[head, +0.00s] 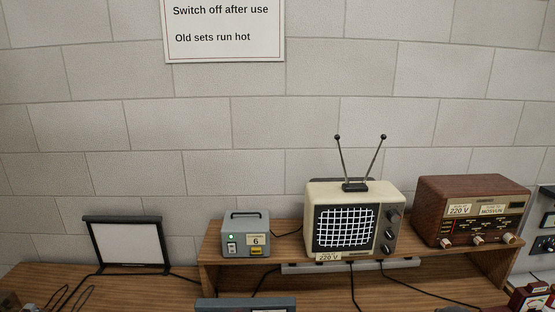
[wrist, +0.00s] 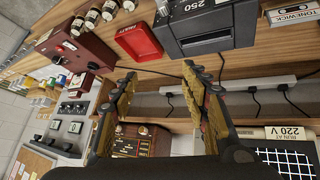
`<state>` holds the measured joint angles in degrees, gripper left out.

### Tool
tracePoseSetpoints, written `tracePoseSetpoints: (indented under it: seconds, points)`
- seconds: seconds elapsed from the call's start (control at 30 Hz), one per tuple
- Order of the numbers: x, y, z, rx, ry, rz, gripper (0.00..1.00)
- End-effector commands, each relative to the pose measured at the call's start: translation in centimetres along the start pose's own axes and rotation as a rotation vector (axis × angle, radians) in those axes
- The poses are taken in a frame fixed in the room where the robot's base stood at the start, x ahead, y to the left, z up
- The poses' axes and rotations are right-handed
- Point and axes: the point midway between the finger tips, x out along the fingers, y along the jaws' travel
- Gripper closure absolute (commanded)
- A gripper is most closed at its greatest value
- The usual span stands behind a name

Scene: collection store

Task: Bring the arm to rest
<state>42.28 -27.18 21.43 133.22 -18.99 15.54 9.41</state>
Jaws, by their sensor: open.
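My gripper (wrist: 160,95) shows in the wrist view with its two fingers spread apart and nothing between them. It does not show in the head view.
A grey box with a green light (head: 245,235) and a brown radio (head: 470,210) flank the television. A framed white panel (head: 126,245) stands at left. In the wrist view, a red tray (wrist: 138,42), a dark machine (wrist: 205,25) and a dark red box (wrist: 75,48) occupy the bench.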

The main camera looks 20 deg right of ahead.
Motion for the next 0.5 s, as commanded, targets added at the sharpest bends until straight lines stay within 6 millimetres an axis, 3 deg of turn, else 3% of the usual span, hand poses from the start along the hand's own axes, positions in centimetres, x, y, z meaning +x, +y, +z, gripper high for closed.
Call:
tracePoseSetpoints:
  seconds: [0.2,0.3,0.4,0.5]
  points:
    - [-8.1,-8.3,6.8,-0.146,-0.211,-0.146,0.54]
    - [-11.9,-11.7,9.2,-0.218,-0.253,-0.232,0.54]
    - [-15.2,-14.6,10.8,-0.284,-0.247,-0.315,0.54]
    - [-18.0,-17.0,11.0,-0.344,-0.186,-0.39,0.54]
